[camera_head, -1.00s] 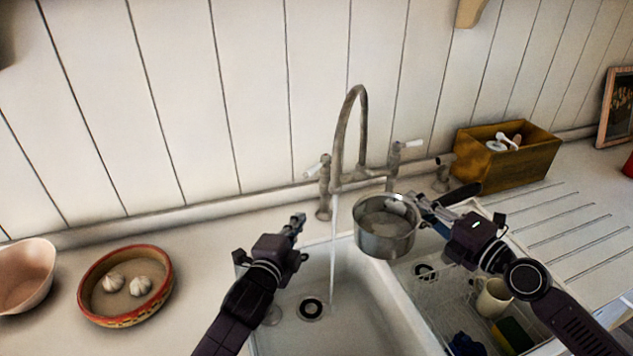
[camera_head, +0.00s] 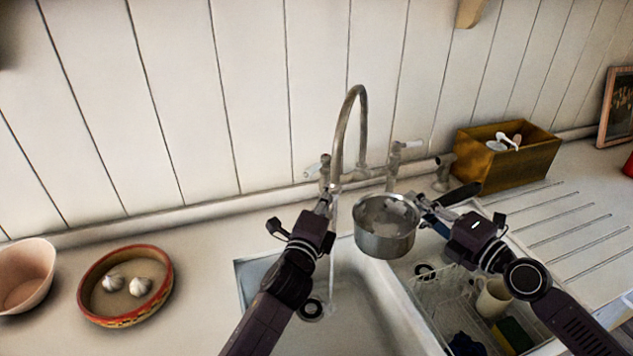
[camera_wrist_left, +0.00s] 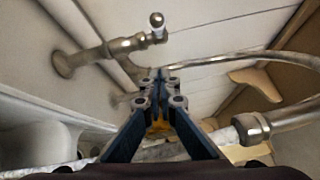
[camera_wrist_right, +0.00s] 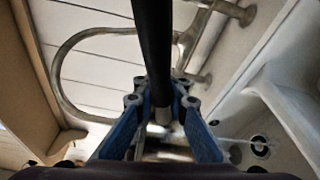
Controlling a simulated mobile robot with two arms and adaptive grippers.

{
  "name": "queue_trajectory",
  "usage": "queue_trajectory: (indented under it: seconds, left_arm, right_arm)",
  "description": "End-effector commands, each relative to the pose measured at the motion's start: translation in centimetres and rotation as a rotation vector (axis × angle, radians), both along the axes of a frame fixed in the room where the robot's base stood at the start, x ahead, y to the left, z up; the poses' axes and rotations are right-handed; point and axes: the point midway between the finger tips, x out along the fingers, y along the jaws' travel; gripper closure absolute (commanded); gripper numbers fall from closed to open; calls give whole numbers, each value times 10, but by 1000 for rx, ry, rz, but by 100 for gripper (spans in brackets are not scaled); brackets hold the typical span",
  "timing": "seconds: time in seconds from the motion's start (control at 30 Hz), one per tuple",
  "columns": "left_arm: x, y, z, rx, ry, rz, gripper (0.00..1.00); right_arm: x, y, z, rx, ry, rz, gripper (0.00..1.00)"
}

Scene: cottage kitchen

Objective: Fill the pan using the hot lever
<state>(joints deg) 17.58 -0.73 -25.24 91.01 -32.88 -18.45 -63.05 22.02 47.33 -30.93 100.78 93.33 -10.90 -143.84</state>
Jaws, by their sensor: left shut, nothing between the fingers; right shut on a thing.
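A metal pan (camera_head: 385,237) is held level over the sink, right of the water stream (camera_head: 333,262) from the tap's spout (camera_head: 355,100). My right gripper (camera_head: 427,207) is shut on its black handle, which also crosses the right wrist view (camera_wrist_right: 152,45). The pan's inside looks greyish; I cannot tell its contents. My left gripper (camera_head: 326,196) is shut and empty, close to the stream and below the tap's left white lever (camera_head: 314,169). The left wrist view shows a white-tipped lever (camera_wrist_left: 157,22) above the closed fingers. A right white lever (camera_head: 410,144) is clear of both grippers.
A dish rack (camera_head: 440,300) with a mug (camera_head: 493,298) stands in the right basin. A wooden box (camera_head: 508,160) is on the drainboard. A red-rimmed bowl (camera_head: 90,309) of garlic and a pink bowl (camera_head: 25,275) sit left. The left basin has free room.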

Motion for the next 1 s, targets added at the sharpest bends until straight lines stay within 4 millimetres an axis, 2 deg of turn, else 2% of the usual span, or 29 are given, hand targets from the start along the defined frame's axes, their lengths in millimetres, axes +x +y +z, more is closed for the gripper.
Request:
queue_trajectory:
  seconds: [0.07,0.1,0.2,0.4,1.0]
  left_arm:
    - [13,-4,1,-1,0,0,100]
    - [16,6,3,5,-2,2,100]
    - [22,19,5,3,-1,1,100]
    - [28,31,8,1,0,0,100]
    - [30,34,9,3,-4,-29,100]
  right_arm:
    - [1,0,4,6,-6,-1,100]
    - [1,0,4,5,-5,-2,100]
    - [1,0,4,5,-5,-2,100]
    - [1,0,4,6,-6,-1,100]
    - [1,0,4,5,-5,-2,100]
